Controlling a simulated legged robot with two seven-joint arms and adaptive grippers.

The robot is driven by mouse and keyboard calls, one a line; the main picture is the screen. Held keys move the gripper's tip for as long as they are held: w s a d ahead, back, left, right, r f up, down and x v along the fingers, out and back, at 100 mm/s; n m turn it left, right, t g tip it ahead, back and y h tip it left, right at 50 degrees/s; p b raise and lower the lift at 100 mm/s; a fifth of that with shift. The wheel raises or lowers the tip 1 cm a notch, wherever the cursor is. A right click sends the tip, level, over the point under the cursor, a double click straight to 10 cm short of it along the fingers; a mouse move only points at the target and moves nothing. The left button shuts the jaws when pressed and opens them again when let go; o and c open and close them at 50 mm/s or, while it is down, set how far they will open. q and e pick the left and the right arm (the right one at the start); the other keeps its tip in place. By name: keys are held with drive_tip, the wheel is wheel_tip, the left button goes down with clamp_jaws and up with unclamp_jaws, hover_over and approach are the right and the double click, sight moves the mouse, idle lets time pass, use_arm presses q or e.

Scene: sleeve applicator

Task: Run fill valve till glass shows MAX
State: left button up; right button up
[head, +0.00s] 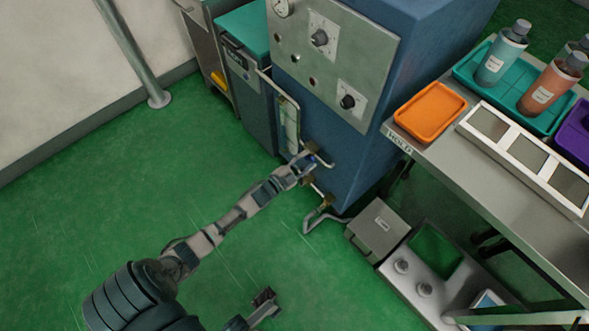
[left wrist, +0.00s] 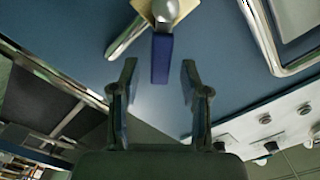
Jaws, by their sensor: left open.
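The blue cabinet (head: 345,165) carries a sight glass (head: 291,128) in a metal frame on its front. The level and any MAX mark are too small to read. Beside the foot of the glass is a valve with a blue lever, which shows clearly in the left wrist view (left wrist: 162,58). My left gripper (head: 303,164) is at this valve. In the left wrist view its fingers (left wrist: 160,82) are open, with the lever just ahead of and between the tips. I cannot tell whether they touch. My right gripper (head: 266,302) is low over the floor, its opening unclear.
A panel (head: 330,55) with knobs and a gauge is above the glass. A lower pipe with a valve (head: 318,212) sticks out below. A grey box (head: 379,231) stands on the floor to the right. A steel table (head: 480,190) holds trays and bottles. The left floor is clear.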

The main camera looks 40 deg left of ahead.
use_arm(q)
drive_tip(key=s, duration=1)
drive_tip(key=shift+a+f, duration=0.15)
drive_tip(key=shift+a, duration=0.25)
